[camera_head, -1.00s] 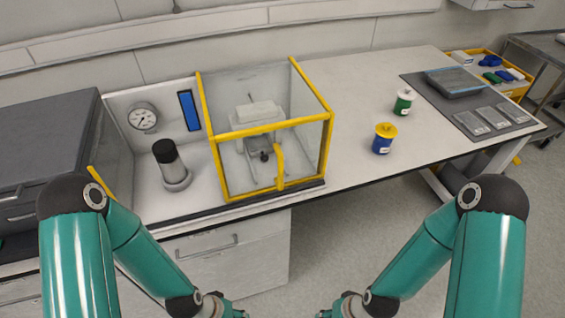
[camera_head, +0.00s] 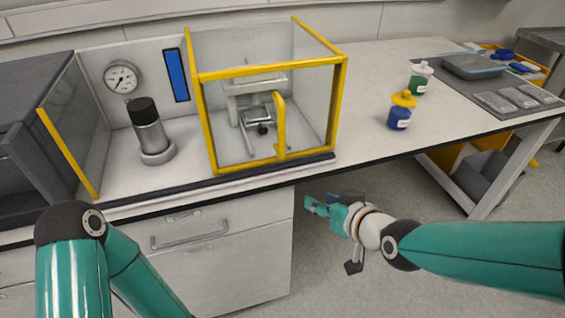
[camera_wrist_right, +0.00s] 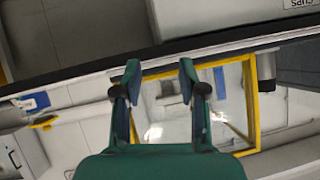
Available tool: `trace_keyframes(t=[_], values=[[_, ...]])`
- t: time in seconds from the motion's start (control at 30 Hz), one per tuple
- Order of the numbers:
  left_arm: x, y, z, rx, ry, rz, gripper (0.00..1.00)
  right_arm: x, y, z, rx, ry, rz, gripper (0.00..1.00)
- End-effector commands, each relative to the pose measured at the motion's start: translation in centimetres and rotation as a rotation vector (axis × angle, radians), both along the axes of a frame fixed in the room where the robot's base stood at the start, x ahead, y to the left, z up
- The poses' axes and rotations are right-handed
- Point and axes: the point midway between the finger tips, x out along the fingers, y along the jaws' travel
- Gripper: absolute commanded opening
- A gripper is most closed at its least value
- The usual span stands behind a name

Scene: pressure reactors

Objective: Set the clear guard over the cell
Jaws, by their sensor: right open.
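The clear guard (camera_head: 337,105) is a see-through box with yellow edges and a yellow front handle (camera_head: 280,125). It stands on the bench, apparently around a small metal frame (camera_head: 258,112). Which object is the cell I cannot tell for sure; a black-topped steel cylinder (camera_head: 147,130) stands upright left of the guard. My right gripper (camera_head: 318,205) is in front of the bench, below the guard and apart from it. In the right wrist view the right gripper (camera_wrist_right: 160,72) is open and empty, with the guard (camera_wrist_right: 250,105) beyond it. My left gripper is out of view.
A clear yellow-edged panel (camera_head: 70,140) stands at the left beside a grey cabinet (camera_head: 25,130). A pressure gauge (camera_head: 122,76) is on the back panel. Blue (camera_head: 400,112) and green (camera_head: 419,78) jars and a dark mat (camera_head: 450,92) are at right. Bench between guard and jars is clear.

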Motion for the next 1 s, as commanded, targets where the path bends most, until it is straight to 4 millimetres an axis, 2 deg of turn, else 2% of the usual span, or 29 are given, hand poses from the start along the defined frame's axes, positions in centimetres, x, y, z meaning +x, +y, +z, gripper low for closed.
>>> trace_keyframes(t=[0.03, 0.2, 0.3, 0.47, 0.6, 0.77, 1.0], values=[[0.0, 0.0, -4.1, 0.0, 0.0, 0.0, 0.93, -0.1, 0.4, 0.6, 0.01, -0.104, 0.019, 0.41], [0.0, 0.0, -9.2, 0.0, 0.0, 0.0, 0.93, -2.2, 1.0, 7.4, 0.036, -0.365, 0.064, 0.41], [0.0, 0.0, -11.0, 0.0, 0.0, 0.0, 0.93, -3.9, 0.9, 10.2, 0.052, -0.471, 0.079, 0.41], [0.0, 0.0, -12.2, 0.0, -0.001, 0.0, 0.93, -5.6, 0.6, 12.8, 0.068, -0.559, 0.089, 0.41], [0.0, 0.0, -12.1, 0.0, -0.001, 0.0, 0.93, -5.3, 0.8, 13.4, 0.069, -0.574, 0.091, 0.41], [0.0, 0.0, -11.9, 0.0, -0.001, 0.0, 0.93, -3.6, 1.8, 13.4, 0.068, -0.571, 0.092, 0.41], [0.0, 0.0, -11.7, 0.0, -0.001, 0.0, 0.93, 0.8, 4.3, 13.4, 0.069, -0.57, 0.092, 0.41]])
